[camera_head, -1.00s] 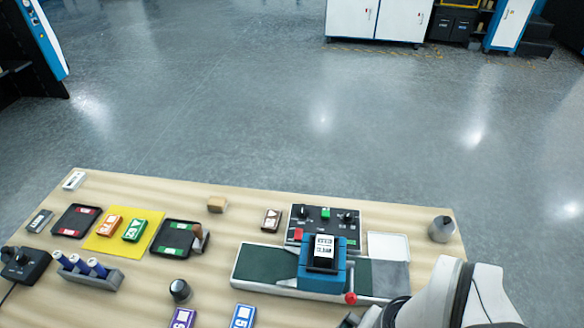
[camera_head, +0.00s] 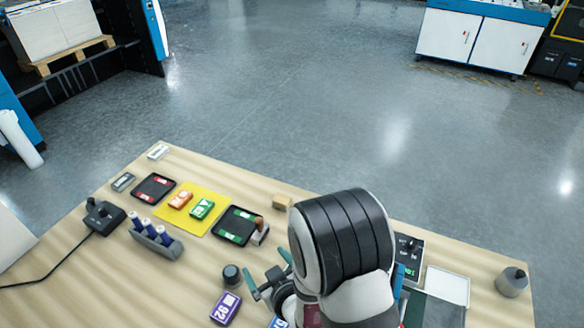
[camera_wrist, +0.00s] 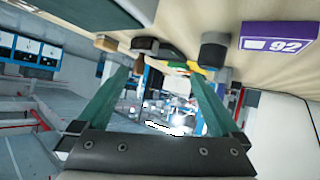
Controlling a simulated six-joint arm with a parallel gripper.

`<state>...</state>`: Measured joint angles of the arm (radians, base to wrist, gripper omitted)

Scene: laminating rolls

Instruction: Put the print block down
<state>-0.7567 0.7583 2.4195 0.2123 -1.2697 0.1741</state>
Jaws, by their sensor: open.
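My gripper (camera_head: 268,274) is open, its two green fingers apart above the table's front middle. In the wrist view the space between the fingers (camera_wrist: 157,78) holds no block. A purple block marked 92 (camera_head: 226,307) lies on the table just below and left of the gripper; it also shows in the wrist view (camera_wrist: 278,38). A blue block (camera_head: 278,322) is partly cut off at the bottom edge. An orange block (camera_head: 180,199) and a green block (camera_head: 202,209) lie on a yellow mat (camera_head: 188,225). I cannot tell which is the print block.
A black knob (camera_head: 232,275) stands close left of the gripper. Two black trays (camera_head: 153,187) flank the mat. A grey holder (camera_head: 157,244) with blue rolls and a control box (camera_head: 103,216) are at left. My arm hides most of the press.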

